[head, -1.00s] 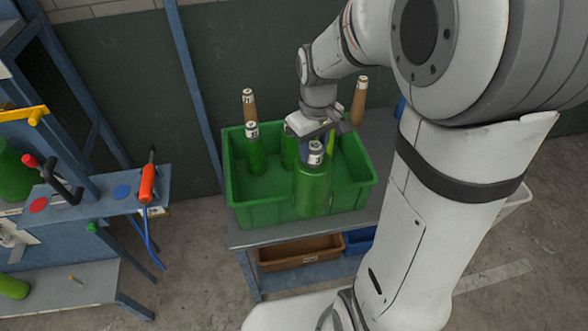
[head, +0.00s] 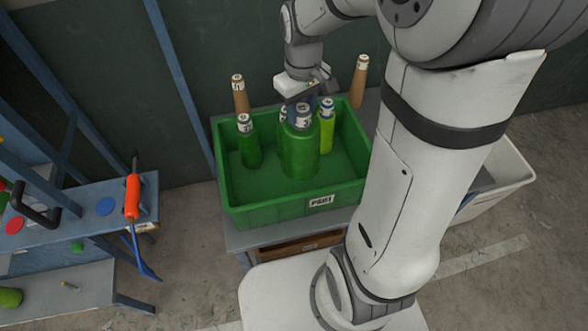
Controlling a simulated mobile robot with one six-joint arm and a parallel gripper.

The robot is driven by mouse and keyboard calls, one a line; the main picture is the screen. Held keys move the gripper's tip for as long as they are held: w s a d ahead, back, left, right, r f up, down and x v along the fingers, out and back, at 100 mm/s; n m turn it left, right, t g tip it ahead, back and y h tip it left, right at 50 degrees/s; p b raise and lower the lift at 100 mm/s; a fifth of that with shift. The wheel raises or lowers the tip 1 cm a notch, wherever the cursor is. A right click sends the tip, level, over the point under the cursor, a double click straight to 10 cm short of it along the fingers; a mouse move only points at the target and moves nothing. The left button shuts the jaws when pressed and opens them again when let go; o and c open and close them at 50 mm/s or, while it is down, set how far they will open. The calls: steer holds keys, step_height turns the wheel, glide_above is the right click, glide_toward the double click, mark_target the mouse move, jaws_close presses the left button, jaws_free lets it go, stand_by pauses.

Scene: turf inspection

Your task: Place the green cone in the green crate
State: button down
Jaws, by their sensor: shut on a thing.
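The green cone (head: 299,152) is a large, tapered, bottle-like shape with a pale labelled top. My gripper (head: 302,101) is shut on its top from above and behind, and the fingertips are partly hidden by it. The cone is upright, within the outline of the green crate (head: 240,212), near its middle. I cannot tell whether its base touches the crate floor. The crate stands on a grey bench and has a white label on its front wall.
In the crate, a slimmer green cone (head: 250,146) stands at left, a yellow-green one (head: 325,132) at right, and another is mostly hidden behind the held cone. Two brown ones (head: 240,98) (head: 360,82) stand behind the crate. A blue rack (head: 110,190) is at left, a white bin (head: 505,175) at right.

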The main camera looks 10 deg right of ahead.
steer(key=shift+w, duration=0.35)
steer(key=shift+w+f+b, duration=0.1)
steer(key=shift+f+b, duration=0.3)
steer(key=shift+f, duration=0.35)
step_height(320, 180, down, 5)
steer(key=shift+f+b, duration=0.1)
steer(key=shift+b, duration=1)
step_height(320, 180, down, 10)
steer(key=p, duration=0.1)
steer(key=shift+f, duration=0.1)
steer(key=shift+f, duration=0.15)
steer(key=c, duration=0.9)
jaws_free()
